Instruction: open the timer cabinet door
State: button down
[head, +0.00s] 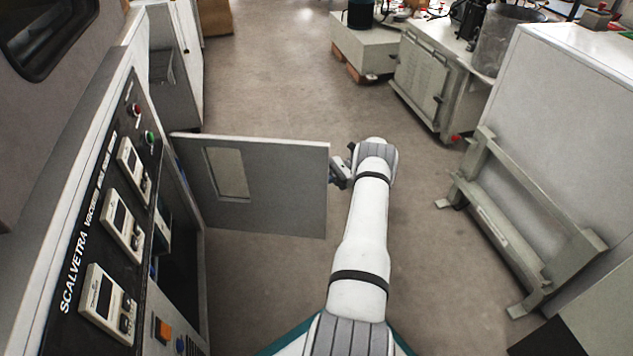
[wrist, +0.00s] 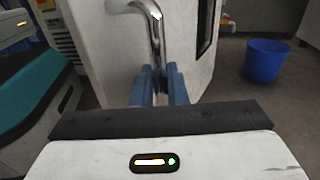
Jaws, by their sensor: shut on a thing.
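The timer cabinet door (head: 285,188), a grey panel with a small window, stands swung out from the cabinet (head: 75,240), roughly square to its front. Part of the dark opening shows behind the control panel. My gripper (head: 341,172) is at the door's free edge. In the wrist view the blue fingers of my gripper (wrist: 161,84) are shut on the lower part of the bent metal door handle (wrist: 152,22). The door's pale face (wrist: 110,45) is just beyond the fingers. In the head view the handle is hidden.
The control panel (head: 112,215) with several timers is at the left. A grey frame (head: 520,235) stands by a large pale cabinet (head: 570,110) at the right. A blue bin (wrist: 267,61) stands on the floor in the wrist view. The floor beyond the door is clear.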

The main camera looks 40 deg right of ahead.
jog(key=shift+w+a, duration=0.15)
jog(key=shift+a, duration=0.05)
jog(key=c, duration=1.6)
grip_release()
jog(key=shift+o, duration=0.2)
jog(key=shift+d, duration=0.1)
